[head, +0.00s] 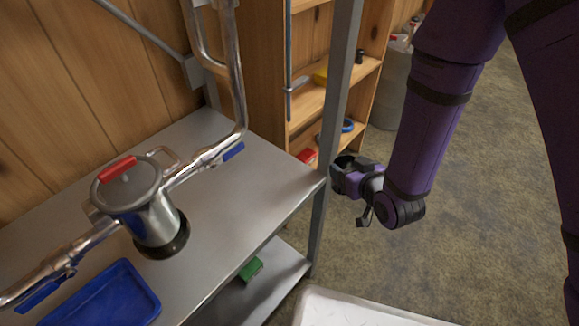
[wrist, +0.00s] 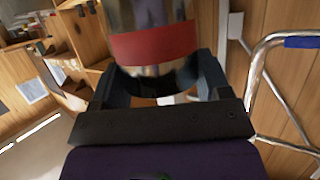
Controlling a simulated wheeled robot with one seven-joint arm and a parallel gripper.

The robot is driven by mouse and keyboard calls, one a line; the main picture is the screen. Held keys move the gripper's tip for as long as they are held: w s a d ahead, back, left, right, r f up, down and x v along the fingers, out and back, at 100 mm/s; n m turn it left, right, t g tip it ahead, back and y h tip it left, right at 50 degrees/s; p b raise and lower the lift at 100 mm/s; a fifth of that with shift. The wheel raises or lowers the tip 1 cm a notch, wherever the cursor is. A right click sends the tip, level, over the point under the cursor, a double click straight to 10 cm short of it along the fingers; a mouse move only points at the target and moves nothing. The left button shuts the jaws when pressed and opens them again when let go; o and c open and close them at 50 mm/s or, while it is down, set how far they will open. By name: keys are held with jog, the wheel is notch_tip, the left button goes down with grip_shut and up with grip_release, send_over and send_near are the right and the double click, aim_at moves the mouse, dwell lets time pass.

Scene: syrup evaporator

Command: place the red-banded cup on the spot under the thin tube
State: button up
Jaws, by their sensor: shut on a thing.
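A shiny metal cup with a red band (wrist: 153,43) is between the two dark fingers of my gripper (wrist: 158,82) in the wrist view. My gripper is shut on it, and the cup's top is cut off by the frame edge. In the head view my gripper (head: 350,176) is just right of the grey table post, off the metal table (head: 255,165). I cannot make out the cup clearly there. A thin grey vertical tube (head: 288,50) shows behind the table, in front of the wooden shelves. I cannot tell whether it is the thin tube. No marked spot is clearly visible.
A lidded metal pot with a red handle (head: 118,168) stands on the table, joined to chrome pipes (head: 238,85) with blue levers. A blue tray (head: 105,297) is in front. A green block (head: 250,269) lies on the lower shelf. The grey post (head: 338,90) stands close to my gripper.

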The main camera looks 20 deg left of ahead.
jog(key=s+a+r+n+g+y, duration=0.1)
jog(key=s+a+r, duration=0.1)
jog(key=s+a, duration=0.2)
jog(key=shift+s+a+r+x, duration=0.25)
jog(key=shift+a+x, duration=0.1)
jog(key=shift+x, duration=2.4)
jog(key=shift+s+a+r+x, duration=0.1)
jog(key=shift+s+a+x, duration=0.25)
jog(key=shift+x, duration=2.4)
jog(key=shift+s+a+r+x, duration=0.2)
jog(key=shift+a+x, duration=0.2)
jog(key=shift+x, duration=2.35)
jog(key=shift+w+f, duration=0.1)
jog(key=o, duration=1)
